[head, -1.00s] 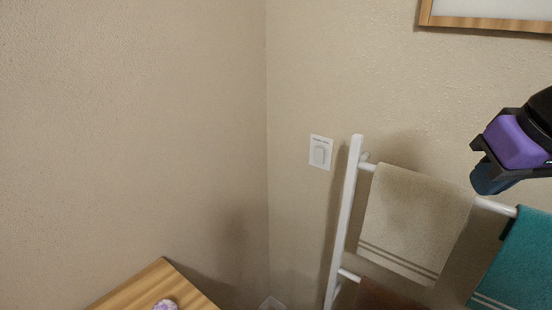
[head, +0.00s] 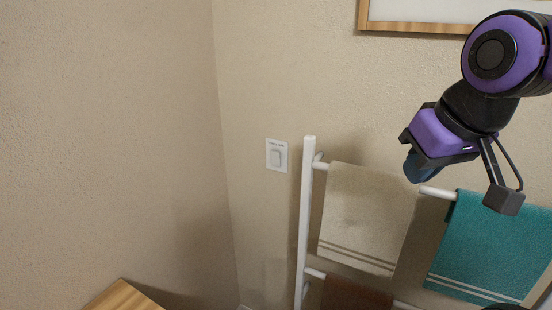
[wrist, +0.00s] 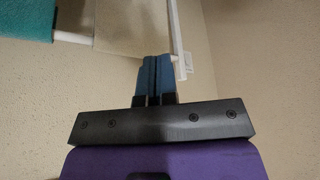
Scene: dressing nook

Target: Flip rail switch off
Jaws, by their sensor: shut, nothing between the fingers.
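The rail switch (head: 276,155) is a white wall plate with a rocker and a small line of dark print, left of the towel rail. Which way the rocker is set is too small to tell. It shows partly at the right of the wrist view (wrist: 187,61), beside the white post. My gripper (head: 413,167) is in front of the rail, right of the switch and well apart from it. In the wrist view its blue fingers (wrist: 154,76) are together with nothing held.
The white towel rail (head: 306,215) stands against the wall and holds a beige towel (head: 365,215), a teal towel (head: 487,240) and a brown one (head: 352,297). A wooden top (head: 122,297) is at lower left. A framed picture (head: 440,14) hangs above. The wall around the switch is clear.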

